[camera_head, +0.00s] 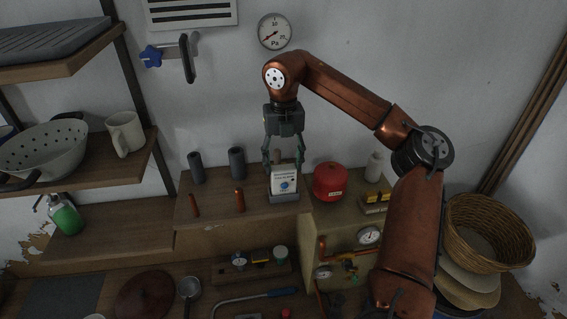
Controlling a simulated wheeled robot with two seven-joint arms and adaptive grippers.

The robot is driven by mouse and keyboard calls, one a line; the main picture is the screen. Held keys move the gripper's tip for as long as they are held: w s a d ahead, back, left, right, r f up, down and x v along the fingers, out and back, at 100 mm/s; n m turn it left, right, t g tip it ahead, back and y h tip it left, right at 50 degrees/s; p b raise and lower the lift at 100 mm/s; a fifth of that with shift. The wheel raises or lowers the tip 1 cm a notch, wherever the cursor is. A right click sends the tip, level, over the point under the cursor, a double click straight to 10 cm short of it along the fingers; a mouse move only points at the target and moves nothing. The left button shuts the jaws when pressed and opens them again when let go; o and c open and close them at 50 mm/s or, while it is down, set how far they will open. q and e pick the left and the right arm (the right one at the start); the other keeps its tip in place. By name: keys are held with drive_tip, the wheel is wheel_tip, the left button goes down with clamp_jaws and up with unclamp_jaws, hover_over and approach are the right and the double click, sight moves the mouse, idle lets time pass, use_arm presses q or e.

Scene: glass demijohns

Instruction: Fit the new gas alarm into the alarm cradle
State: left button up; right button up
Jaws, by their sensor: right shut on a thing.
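The gas alarm (284,178) is a white box with dark lettering and a blue round mark on its front. It is upright between the fingers of my right gripper (284,161), which points down and is shut on its upper part. A low grey holder, which looks like the alarm cradle (284,198), is directly below the alarm on the wooden ledge. The alarm's lower edge meets the holder in the picture; I cannot tell whether it is seated in it or just above or in front. My left gripper is not in view.
A red canister (330,182) stands close to the right of the alarm. Two dark grey cylinders (237,163) and two copper-coloured tubes (240,200) stand to the left. A wicker basket (490,228) is at the far right.

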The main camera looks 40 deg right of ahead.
idle(0.3)
drive_tip(key=o, duration=1.9)
drive_tip(key=shift+r, duration=0.1)
drive_tip(key=shift+r+p, duration=0.85)
drive_tip(key=shift+r, duration=2.05)
drive_tip(key=shift+r, duration=0.1)
wheel_tip(320, 180, up, 12)
